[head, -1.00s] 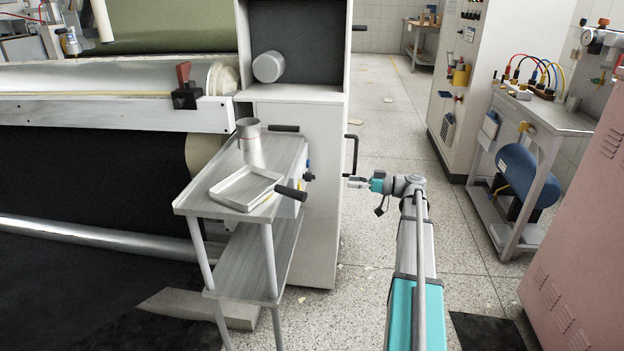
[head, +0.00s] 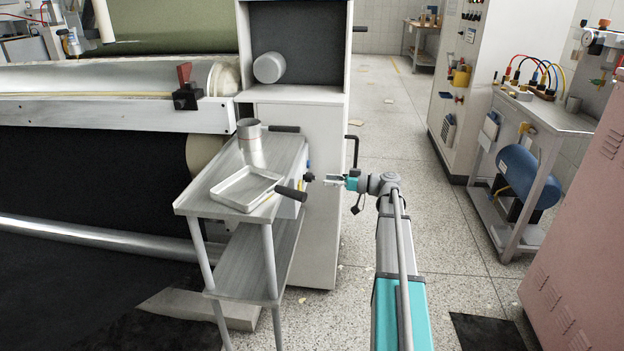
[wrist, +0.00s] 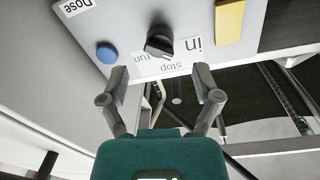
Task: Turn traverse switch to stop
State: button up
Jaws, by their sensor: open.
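The traverse switch is a black rotary knob (wrist: 159,42) on a grey panel (wrist: 125,20) in the wrist view. Around it is a white label plate with the words "run", "stop" and "in", seen upside down. My gripper (wrist: 160,78) is open, with its two fingers below the knob in the picture and nothing between them. The fingertips look close to the panel but apart from the knob. In the head view my gripper (head: 333,181) points left at the side of the white cabinet (head: 318,230), just right of a small dark knob (head: 309,177).
A blue button (wrist: 107,53) and a yellow block (wrist: 229,20) flank the knob. In the head view a metal cart (head: 195,204) with a tray (head: 245,188) and a cup stands left of my gripper. A black handle (head: 352,150) rises behind it.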

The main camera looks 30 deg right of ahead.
aim_at(310, 178)
jog(key=shift+x, duration=2.9)
jog(key=c, duration=1.1)
jog(key=shift+m, duration=0.4)
jog(key=m, duration=0.4)
jog(key=m+p, duration=0.1)
jog(key=m, duration=0.3)
jog(key=shift+a+m+g, duration=0.1)
jog(key=shift+m+g, duration=0.3)
